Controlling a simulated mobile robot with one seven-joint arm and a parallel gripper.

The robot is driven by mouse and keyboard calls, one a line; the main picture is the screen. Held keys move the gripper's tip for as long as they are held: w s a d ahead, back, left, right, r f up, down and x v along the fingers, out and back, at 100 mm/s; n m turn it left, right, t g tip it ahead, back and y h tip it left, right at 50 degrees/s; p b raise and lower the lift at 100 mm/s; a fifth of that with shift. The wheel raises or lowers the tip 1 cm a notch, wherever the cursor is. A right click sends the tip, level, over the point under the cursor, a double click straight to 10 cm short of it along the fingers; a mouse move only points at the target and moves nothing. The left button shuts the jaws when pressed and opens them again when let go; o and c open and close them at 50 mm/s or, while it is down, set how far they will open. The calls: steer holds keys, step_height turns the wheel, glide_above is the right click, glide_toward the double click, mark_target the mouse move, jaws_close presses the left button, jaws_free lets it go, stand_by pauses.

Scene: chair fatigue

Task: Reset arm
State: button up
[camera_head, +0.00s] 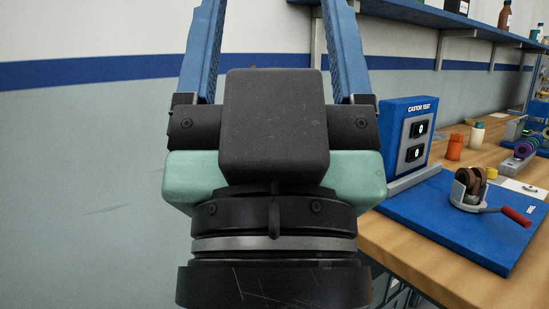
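My gripper (272,40) points upward in the middle of the view, seen from behind, in front of the wall. Its two blue fingers stand wide apart with only wall between them. It is open and appears empty, though the fingertips run past the top edge of the picture. My black wrist and pale green gripper housing fill the lower middle and hide what is behind.
A wooden workbench (424,265) runs along the right. It bears a blue "CASTOR TEST" box (393,128), a blue mat (425,218) with a red-handled castor device (470,187), and small bottles (455,147). A blue shelf (430,13) hangs above. Clear wall (85,180) fills the left.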

step_height(320, 180, up, 26)
steer(key=p, duration=2.3)
steer(key=shift+p, duration=0.35)
